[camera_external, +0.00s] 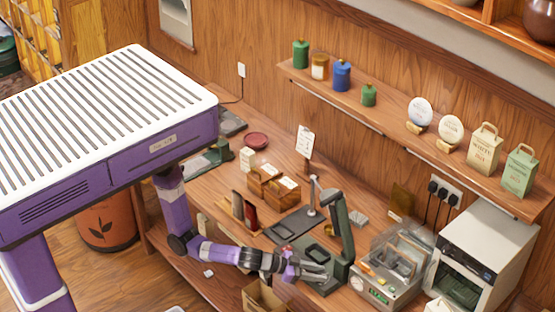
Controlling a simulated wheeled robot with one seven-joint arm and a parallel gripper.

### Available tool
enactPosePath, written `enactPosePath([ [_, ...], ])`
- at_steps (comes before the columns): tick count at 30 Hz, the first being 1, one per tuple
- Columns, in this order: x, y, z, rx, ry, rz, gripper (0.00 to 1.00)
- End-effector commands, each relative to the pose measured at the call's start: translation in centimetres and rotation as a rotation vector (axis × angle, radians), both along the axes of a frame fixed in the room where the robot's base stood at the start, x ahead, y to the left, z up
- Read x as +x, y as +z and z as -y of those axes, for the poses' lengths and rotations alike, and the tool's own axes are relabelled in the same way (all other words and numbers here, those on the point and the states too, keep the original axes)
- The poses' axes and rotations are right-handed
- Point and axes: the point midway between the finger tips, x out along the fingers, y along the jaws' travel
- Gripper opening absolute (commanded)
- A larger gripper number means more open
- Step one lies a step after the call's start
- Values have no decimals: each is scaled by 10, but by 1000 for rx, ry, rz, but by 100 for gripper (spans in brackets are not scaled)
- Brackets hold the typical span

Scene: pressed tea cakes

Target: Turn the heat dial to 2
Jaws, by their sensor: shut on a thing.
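My gripper (318,273) is low over the bench, with its fingers at the near side of a dark green machine (344,247) that has a raised, bent arm. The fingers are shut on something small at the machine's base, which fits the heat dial. The dial itself is hidden by the fingers, and its number marks cannot be read in this view.
Right of my gripper stands a grey machine (388,288) with a green display and clear cover, then a white oven-like box (485,250). Wooden boxes (283,191) and a dark tray (293,226) lie behind. An open carton (262,298) is below the forearm.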

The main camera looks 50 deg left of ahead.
Motion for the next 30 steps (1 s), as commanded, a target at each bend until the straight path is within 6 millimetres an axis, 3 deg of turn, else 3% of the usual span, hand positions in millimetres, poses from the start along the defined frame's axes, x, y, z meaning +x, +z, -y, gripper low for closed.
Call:
enactPosePath([
  [12, -1, -1, 3, 1, 189, -1, 0],
  [28, -1, -1, 2, 3, 214, -2, 0],
  [29, -1, -1, 2, 3, 214, -2, 39],
  [30, -1, -1, 2, 3, 214, -2, 47],
])
